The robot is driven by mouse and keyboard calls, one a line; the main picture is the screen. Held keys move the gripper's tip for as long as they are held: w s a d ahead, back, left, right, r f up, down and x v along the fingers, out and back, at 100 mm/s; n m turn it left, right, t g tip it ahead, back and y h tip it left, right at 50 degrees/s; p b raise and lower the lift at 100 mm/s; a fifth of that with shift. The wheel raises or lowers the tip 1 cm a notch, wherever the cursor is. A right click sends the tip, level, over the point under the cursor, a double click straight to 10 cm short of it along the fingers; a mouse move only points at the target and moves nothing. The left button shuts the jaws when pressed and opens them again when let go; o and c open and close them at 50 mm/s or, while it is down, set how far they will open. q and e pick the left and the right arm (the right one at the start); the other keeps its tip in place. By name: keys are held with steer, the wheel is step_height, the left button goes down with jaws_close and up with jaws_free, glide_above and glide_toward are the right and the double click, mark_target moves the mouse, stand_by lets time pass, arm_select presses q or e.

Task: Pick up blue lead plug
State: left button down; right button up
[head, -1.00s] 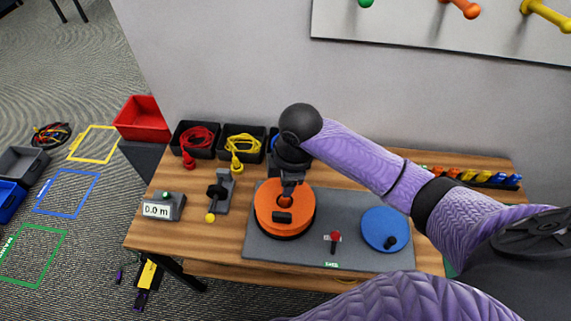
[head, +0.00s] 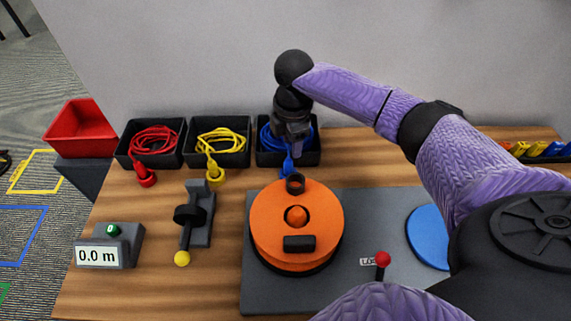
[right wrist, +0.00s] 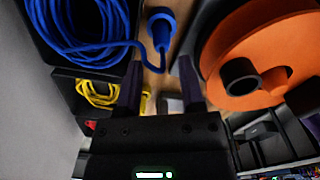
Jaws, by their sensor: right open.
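My right gripper (head: 293,148) points down close above the plug, partly hiding the tray and lead. My left gripper is not in view.
An orange reel (head: 272,225) with an upright black knob stands just in front of the plug. A grey stand with a black disc (head: 188,215) stands left of the reel.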

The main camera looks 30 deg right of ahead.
mark_target(289, 160)
steer(key=f+b, duration=0.1)
steer(key=f, duration=0.1)
steer(key=f+b, duration=0.1)
steer(key=f, duration=0.3)
steer(key=shift+a+f+b, duration=0.3)
steer(key=shift+a+b, duration=0.1)
steer(key=shift+r, duration=0.1)
jaws_close()
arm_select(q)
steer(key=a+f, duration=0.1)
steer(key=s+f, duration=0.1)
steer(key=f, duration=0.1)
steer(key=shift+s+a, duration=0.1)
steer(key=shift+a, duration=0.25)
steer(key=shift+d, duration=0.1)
